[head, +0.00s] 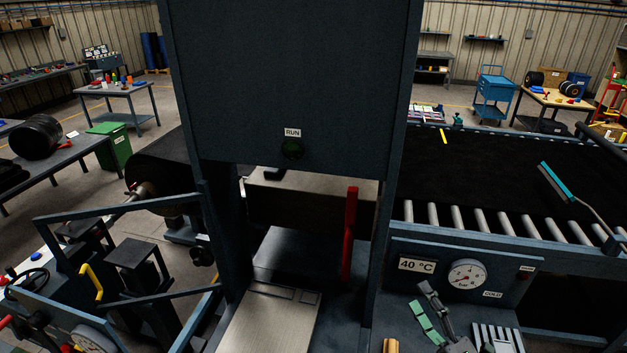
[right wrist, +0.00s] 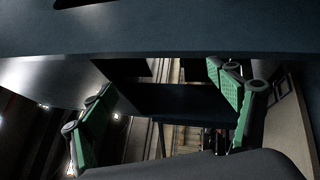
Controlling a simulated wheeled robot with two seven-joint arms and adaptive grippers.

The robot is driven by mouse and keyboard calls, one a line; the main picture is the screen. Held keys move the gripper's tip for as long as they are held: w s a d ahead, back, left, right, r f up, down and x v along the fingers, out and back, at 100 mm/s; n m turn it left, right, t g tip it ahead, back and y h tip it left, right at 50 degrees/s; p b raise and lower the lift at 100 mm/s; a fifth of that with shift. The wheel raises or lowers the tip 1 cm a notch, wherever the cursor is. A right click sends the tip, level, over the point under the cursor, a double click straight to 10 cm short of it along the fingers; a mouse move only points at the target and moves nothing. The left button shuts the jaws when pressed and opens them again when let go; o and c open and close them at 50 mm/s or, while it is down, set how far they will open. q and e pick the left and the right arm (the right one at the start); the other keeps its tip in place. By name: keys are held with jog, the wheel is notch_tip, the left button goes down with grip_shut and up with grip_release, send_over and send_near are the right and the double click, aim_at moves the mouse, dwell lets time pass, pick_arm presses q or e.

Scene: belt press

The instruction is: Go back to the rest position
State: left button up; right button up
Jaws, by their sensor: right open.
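My right gripper (head: 430,316) is at the lower right of the head view, in front of the press's gauge panel. Its green finger pads show there. In the right wrist view my right gripper (right wrist: 165,122) has its two green-padded fingers wide apart, with nothing between them. My left gripper is not in the head view.
The tall dark press housing (head: 290,80) with a RUN label fills the centre. A red upright bar (head: 350,235) stands in its opening. The gauge panel (head: 467,273) reads 40 °C. A roller conveyor (head: 480,218) with a dark belt lies right; a blue-framed unit (head: 125,219) stands left.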

jog(key=d+f+m+g+h, duration=0.1)
jog(key=d+f+m+h, duration=0.7)
jog(key=d+m, duration=0.25)
jog(key=s+d+f+m+g+h, duration=0.2)
jog(key=s+d+f+m+g, duration=0.15)
jog(key=f, duration=0.45)
jog(key=s+d+f+m+g+h, duration=0.2)
jog(key=s+f+m+g, duration=0.1)
jog(key=s+f+m, duration=0.3)
jog(key=s+a+f+m+g+y, duration=0.2)
jog(key=s+a+f+g, duration=0.15)
jog(key=s+f, duration=0.45)
jog(key=s+a+f+m+g+y, duration=0.1)
jog(key=s+a+f+m+g, duration=0.25)
jog(key=s+f, duration=0.45)
notch_tip(320, 180, down, 36)
jog(key=s+n+g+b, duration=0.2)
jog(key=b, duration=0.4)
jog(key=s+f+g+y+b, duration=0.1)
jog(key=s+f+b, duration=0.4)
jog(key=s+f, duration=1.4)
notch_tip(320, 180, down, 3)
jog(key=shift+a+f, duration=0.2)
jog(key=shift+a, duration=0.05)
